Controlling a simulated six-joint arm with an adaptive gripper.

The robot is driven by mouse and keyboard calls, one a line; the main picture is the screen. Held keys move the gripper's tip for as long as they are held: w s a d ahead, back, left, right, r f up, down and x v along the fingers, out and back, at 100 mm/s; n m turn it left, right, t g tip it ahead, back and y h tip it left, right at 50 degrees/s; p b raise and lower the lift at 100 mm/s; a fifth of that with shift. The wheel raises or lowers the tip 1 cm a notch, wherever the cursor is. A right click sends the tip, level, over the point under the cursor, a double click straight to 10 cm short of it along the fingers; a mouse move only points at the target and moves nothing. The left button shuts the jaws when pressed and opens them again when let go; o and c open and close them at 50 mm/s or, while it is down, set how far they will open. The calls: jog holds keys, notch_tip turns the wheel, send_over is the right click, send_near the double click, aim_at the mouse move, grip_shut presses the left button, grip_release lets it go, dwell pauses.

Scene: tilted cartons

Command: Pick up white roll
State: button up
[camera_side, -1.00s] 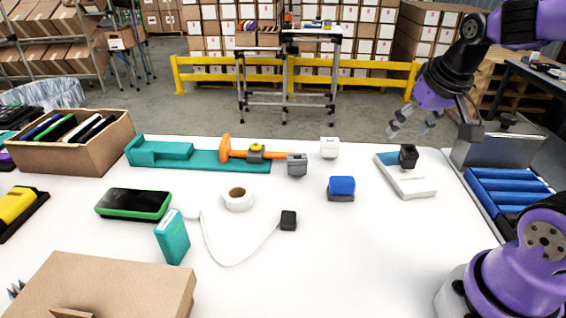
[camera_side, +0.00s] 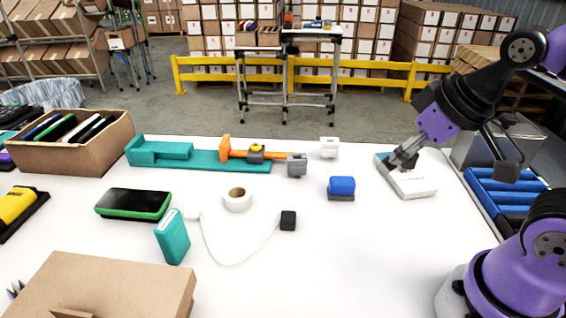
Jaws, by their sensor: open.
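The white roll (camera_side: 238,200) lies flat on the white table, its brown core hole facing up. My gripper (camera_side: 400,160) is on the right side of the table, far to the right of the roll. Its fingers are over the white-and-black device (camera_side: 411,181) and partly hide it. The gripper is open, with nothing seen between its fingers.
A teal box (camera_side: 172,238) stands below the roll, and a white cable (camera_side: 222,262) loops to a black plug (camera_side: 288,220). A blue block (camera_side: 341,187) lies between roll and gripper. A teal holder with an orange hammer (camera_side: 255,152) lies behind.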

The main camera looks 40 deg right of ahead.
jog(key=o, duration=0.5)
jog(key=shift+o, duration=0.2)
jog(key=n+g+y, duration=0.3)
jog(key=n+y, duration=0.1)
jog(key=n, duration=0.7)
send_over(240, 191)
jog(key=s, duration=0.3)
jog(key=f, duration=1.1)
jog(key=shift+w+d+f, duration=0.15)
jog(key=shift+d+f, duration=0.05)
jog(key=shift+d+x, duration=0.1)
jog(key=shift+x, duration=1.25)
jog(key=shift+d+x, duration=0.15)
jog(key=shift+x, duration=1.25)
